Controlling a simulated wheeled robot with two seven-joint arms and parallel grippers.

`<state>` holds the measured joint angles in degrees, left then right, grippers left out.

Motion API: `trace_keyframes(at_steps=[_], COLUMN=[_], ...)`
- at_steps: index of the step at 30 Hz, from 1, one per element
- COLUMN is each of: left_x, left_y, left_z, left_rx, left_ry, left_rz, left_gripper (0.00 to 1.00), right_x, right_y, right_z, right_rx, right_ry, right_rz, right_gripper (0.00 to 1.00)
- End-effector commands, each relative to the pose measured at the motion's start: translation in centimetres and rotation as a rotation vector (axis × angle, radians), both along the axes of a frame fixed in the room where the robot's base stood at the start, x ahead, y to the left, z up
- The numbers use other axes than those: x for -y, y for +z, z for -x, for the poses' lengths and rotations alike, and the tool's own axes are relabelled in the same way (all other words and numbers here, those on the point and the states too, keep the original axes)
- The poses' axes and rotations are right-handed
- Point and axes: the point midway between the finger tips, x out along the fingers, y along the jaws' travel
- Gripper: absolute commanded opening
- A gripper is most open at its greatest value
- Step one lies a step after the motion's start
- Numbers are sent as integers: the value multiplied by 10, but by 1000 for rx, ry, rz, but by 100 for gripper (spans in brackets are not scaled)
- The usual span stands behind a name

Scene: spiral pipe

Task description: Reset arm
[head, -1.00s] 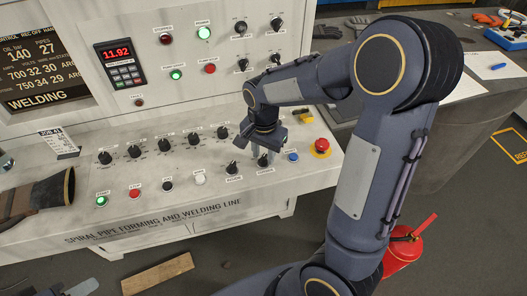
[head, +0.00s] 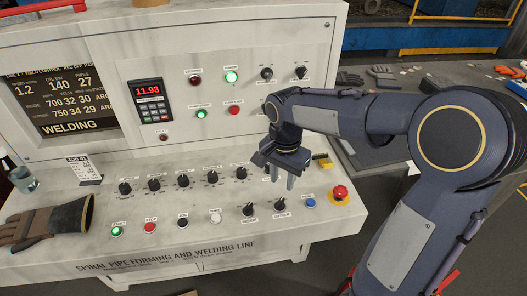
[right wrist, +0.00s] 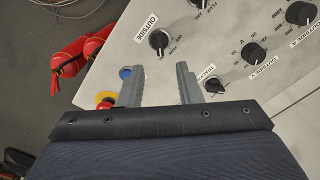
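My right gripper (head: 283,178) hangs over the sloped control panel (head: 190,232), with its fingers pointing down. In the right wrist view the two grey fingers (right wrist: 160,84) stand apart with nothing between them. The black knob labelled OUTSIDE (right wrist: 158,40) lies beyond the fingertips in that view; it shows below the gripper in the head view (head: 280,205). Fingers and knob appear apart. My right arm comes in from the right of the head view. My left gripper is not in view.
A red emergency stop (head: 340,192) and a blue button (head: 309,202) sit right of the gripper. Several black knobs line the panel. A work glove (head: 45,222) lies at its left. Fire extinguishers (right wrist: 80,55) stand on the floor beside the panel.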

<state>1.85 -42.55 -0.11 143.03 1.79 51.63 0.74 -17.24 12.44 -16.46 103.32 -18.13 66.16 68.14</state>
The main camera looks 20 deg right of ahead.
Motion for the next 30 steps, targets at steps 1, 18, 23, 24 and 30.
trace_keyframes(at_steps=[1,18,23,24,30], left_x=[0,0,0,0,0], left_y=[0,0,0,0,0], left_z=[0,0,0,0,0], left_rx=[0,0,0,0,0], left_ry=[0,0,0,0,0], left_rz=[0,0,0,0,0], left_gripper=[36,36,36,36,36], right_x=[0,-19,-35,-38,-45], right_y=[0,35,31,29,23], right_z=[0,122,159,165,178], right_rx=[0,369,525,551,610], right_ry=[0,529,731,767,858], right_rz=[0,-202,-151,-136,-87], right_gripper=[32,32,32,32,32])
